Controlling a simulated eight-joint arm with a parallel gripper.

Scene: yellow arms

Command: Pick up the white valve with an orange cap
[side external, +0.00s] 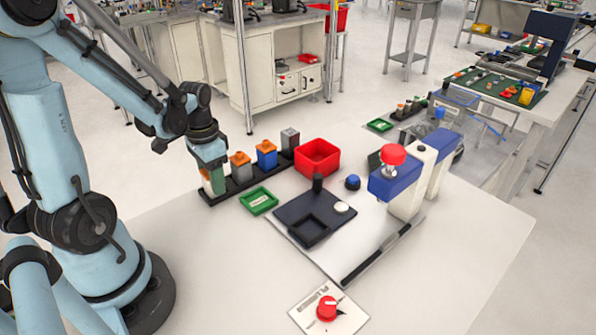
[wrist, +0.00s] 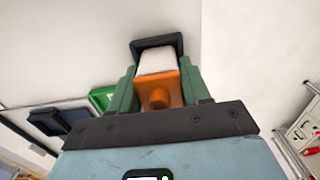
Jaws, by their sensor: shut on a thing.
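The white valve with an orange cap (wrist: 157,62) sits between the green fingers of my gripper (wrist: 158,92) in the wrist view. The orange cap faces the wrist camera, with the white body beyond it. In the side view my gripper (side external: 212,180) points down at the left end of the black rack (side external: 227,189), shut on the valve. The fingers hide most of the valve there. The valve's lower end is at the rack's end slot; I cannot tell whether it is clear of the slot.
On the rack stand a grey valve with an orange cap (side external: 240,168), a blue one (side external: 266,155) and a dark grey block (side external: 290,139). A green tray (side external: 259,201), red bin (side external: 317,156) and black fixture (side external: 308,212) are close by. The table's front left is clear.

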